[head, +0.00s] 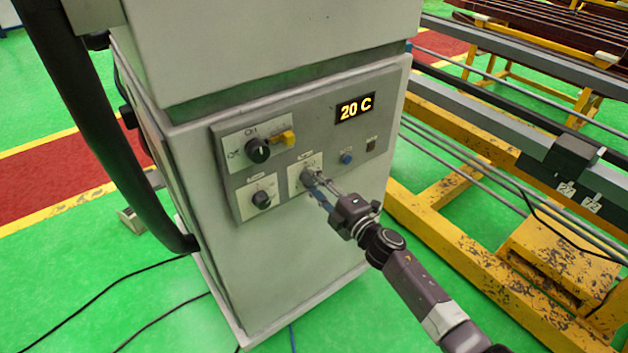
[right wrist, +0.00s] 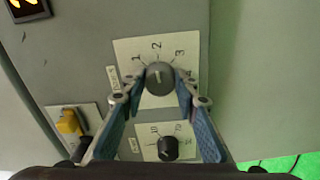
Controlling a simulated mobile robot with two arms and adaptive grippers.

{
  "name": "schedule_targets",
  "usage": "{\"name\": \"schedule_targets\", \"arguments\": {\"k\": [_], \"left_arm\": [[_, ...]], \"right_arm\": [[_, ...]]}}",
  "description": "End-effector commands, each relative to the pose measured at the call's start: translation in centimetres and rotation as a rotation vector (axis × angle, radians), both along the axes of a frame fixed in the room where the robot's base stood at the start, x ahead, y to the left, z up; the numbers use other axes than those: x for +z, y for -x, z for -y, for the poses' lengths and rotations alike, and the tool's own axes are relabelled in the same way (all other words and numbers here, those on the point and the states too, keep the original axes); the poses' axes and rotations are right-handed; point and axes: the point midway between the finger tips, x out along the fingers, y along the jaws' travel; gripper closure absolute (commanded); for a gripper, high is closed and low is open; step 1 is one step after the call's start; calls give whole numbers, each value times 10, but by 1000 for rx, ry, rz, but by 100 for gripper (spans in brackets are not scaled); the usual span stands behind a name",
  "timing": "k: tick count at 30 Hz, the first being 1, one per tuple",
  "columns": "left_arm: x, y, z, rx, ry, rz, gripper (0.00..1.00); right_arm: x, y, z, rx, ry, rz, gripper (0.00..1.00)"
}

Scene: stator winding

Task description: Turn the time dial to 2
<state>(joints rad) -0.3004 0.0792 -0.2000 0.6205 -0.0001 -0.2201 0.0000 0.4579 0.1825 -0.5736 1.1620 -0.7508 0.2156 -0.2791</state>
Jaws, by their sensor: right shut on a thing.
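The time dial (right wrist: 159,79) is a round dark knob on a white plate marked 1, 2 and 3. In the right wrist view its light mark appears to point roughly up toward the 2. My right gripper (right wrist: 162,76) is shut on this knob, one blue-padded finger on each side. In the head view the gripper (head: 312,180) reaches the lower right dial of the control panel (head: 355,145) and partly hides it. My left gripper is not in view.
Another dark dial (right wrist: 168,148) sits close beside the held one. An on/off knob (head: 257,150) and a yellow switch (head: 286,138) are above. A display (head: 355,108) reads 20 C. A yellow frame (head: 440,235) stands right of the cabinet. Cables lie on the green floor.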

Motion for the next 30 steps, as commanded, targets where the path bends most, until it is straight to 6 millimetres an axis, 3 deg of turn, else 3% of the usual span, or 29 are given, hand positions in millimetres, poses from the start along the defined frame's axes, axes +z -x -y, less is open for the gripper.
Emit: {"name": "schedule_targets", "arguments": {"k": [20,21,25,30], "left_arm": [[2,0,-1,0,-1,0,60],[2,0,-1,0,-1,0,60],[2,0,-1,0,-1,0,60],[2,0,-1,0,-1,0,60]], "right_arm": [[-2,0,0,-1,-49,-40,96],[-2,0,0,-1,-49,-40,70],[-2,0,0,-1,-50,-39,56],[-1,0,0,0,-50,-37,54]]}}
